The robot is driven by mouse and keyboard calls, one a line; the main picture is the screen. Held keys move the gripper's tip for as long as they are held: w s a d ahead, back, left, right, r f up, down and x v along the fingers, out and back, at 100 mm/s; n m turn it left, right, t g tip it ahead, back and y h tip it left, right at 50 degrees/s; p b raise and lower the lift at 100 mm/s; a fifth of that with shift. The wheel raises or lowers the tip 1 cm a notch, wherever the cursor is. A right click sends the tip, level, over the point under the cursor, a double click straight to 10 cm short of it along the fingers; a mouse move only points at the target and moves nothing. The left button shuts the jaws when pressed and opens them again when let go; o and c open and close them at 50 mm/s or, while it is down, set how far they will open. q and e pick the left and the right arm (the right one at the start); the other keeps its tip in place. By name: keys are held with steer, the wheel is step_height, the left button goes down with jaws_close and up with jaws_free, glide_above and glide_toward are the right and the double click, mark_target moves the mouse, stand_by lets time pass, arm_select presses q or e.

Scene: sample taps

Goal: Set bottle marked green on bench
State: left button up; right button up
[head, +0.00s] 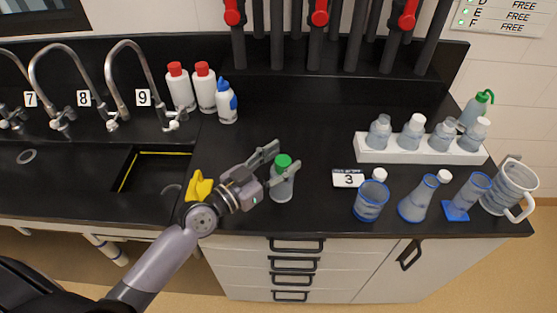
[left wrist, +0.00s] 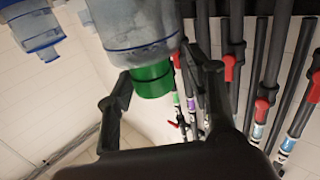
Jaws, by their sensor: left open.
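A clear bottle with a green cap (head: 282,180) appears upright on the black bench (head: 320,120), near its front edge. I cannot tell for sure that its base touches the bench. My left gripper (head: 284,158) is open, with one finger on either side of the bottle near its cap. In the left wrist view the bottle body (left wrist: 135,30) and green cap (left wrist: 152,80) show between the spread fingers (left wrist: 157,66), upside down in the picture. The far finger is partly behind the cap in the head view. My right gripper is not in view.
A sign "3" (head: 348,179), blue-tinted glassware and a jug (head: 509,188) stand to the right. A white rack (head: 425,152) holds several clear bottles. A sink (head: 150,172) with taps lies left; red-capped bottles (head: 180,88) stand behind. Bench behind the green-capped bottle is clear.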

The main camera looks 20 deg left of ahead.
arm_select(q)
steer(key=shift+r, duration=0.15)
steer(key=shift+s+a, duration=0.15)
steer(key=shift+s, duration=0.1)
steer(key=b+v, duration=0.4)
steer(key=v, duration=0.7)
steer(key=shift+s+b, duration=0.2)
steer(key=shift+b, duration=0.2)
steer(key=shift+a, duration=0.1)
